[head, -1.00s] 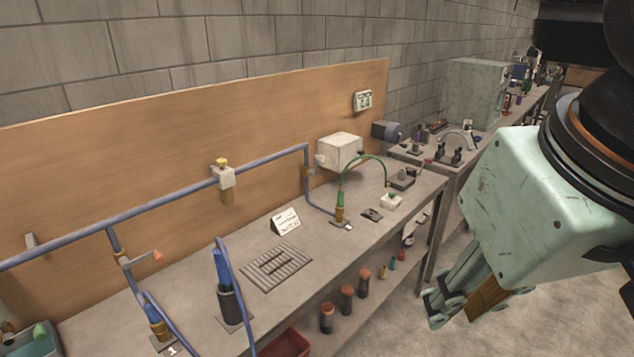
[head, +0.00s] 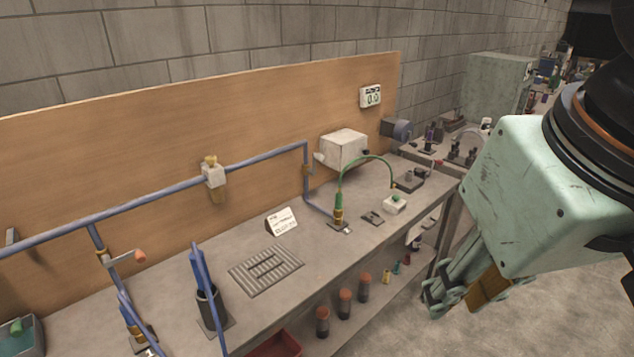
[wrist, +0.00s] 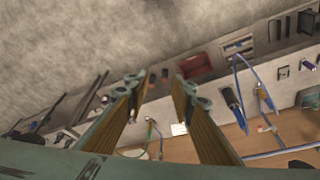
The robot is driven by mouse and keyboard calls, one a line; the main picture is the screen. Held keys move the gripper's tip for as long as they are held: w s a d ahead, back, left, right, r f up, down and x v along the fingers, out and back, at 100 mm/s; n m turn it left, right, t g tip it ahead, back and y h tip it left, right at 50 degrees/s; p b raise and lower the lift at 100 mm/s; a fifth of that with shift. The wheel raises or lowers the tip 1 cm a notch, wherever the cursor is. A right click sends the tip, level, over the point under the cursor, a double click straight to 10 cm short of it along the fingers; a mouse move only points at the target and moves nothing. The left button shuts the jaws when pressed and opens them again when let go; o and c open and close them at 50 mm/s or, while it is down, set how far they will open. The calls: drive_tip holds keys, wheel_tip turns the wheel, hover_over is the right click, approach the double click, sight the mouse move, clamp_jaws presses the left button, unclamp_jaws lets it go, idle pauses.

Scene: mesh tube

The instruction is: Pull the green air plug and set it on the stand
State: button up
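The green air plug (head: 339,205) stands upright in a brass-coloured socket on the bench. A green hose arches from its top to a small white block (head: 395,204). A small dark plate (head: 373,218) lies between them; I cannot tell whether it is the stand. A dark cylindrical holder (head: 211,308) farther left has a blue plug (head: 198,265) in it. My gripper (head: 455,298) hangs in front of the bench, at the right, well apart from the plug. In the wrist view its two fingers (wrist: 160,85) are spread with nothing between them.
Blue pipe (head: 150,212) runs along the wooden backboard. A white card (head: 282,222) and a slotted grate (head: 266,271) are on the bench. Several red-topped cylinders (head: 344,302) and a red bin (head: 275,345) are below. The floor at the right is clear.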

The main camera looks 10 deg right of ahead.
drive_tip(key=shift+o, duration=0.2)
drive_tip(key=shift+o, duration=1.3)
drive_tip(key=w+r+n+g+p, duration=0.1)
drive_tip(key=w+r+p, duration=0.15)
drive_tip(key=w, duration=0.65)
drive_tip(key=w+r+n+p, duration=0.15)
drive_tip(key=w+r, duration=0.25)
drive_tip(key=w, duration=0.5)
drive_tip(key=n+g+p, duration=0.3)
drive_tip(key=n+p, duration=0.1)
drive_tip(key=p, duration=1)
hover_over(340, 188)
wheel_tip(340, 188, down, 26)
drive_tip(key=shift+f, duration=0.25)
drive_tip(key=shift+w+f+n, duration=0.25)
drive_tip(key=shift+f, duration=0.5)
